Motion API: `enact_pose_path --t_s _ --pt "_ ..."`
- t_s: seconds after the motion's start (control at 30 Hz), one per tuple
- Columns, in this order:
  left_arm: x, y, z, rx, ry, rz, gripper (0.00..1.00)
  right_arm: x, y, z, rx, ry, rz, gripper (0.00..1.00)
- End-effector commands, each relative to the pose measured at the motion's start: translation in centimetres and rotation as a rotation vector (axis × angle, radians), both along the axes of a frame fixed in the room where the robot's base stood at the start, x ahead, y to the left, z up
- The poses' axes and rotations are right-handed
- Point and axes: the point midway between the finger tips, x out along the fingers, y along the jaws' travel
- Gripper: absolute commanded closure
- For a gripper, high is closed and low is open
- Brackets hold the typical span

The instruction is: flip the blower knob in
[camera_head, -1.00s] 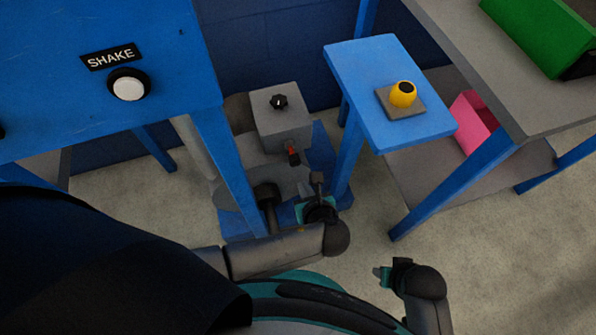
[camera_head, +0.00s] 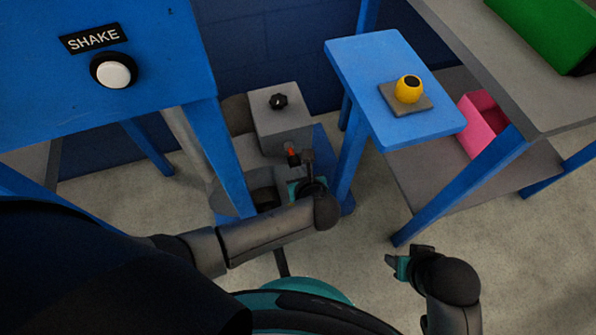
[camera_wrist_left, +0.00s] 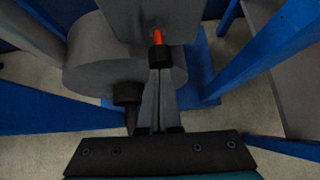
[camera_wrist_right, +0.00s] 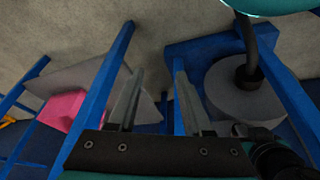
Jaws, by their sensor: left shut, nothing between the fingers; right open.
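The blower is a grey cylinder (camera_wrist_left: 100,65) with a grey box (camera_head: 283,124) on top. A black knob (camera_head: 279,101) sits on the box's top. A second knob (camera_wrist_left: 159,52), with a red stem and black end, sticks out of the box's front; its red part also shows in the head view (camera_head: 290,150). My left gripper (camera_wrist_left: 158,70) is shut and empty, its tips right at the black end; I cannot tell whether they touch. In the head view the left gripper (camera_head: 300,172) is partly hidden by its wrist. My right gripper (camera_wrist_right: 158,72) is open and empty, away from the blower.
A blue table (camera_head: 375,60) with a yellow knob on a grey plate (camera_head: 407,90) stands right of the blower. A blue panel with a white SHAKE button (camera_head: 113,73) is at left. Blue legs (camera_head: 222,160) flank the blower. A pink bin (camera_head: 483,122) is at right.

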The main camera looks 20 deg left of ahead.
Motion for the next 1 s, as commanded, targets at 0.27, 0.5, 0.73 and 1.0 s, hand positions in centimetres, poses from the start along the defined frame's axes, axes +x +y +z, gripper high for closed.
enact_pose_path --t_s 0.27,0.5,0.73,1.0 --pt "0.8 0.5 0.2 0.003 -0.002 0.001 1.0 -0.1 0.0 -0.3 -0.001 0.005 0.0 0.5" --pt "2.5 1.7 0.2 0.003 -0.002 0.001 1.0 -0.6 -0.1 -2.2 -0.005 0.034 0.002 0.5" --pt "2.7 1.9 0.1 0.003 -0.003 0.003 1.0 -0.6 -0.1 -2.4 -0.005 0.035 0.002 0.5" --pt "2.7 2.2 0.2 0.006 -0.005 0.004 1.0 -0.7 -0.1 -2.4 -0.004 0.037 0.002 0.5"
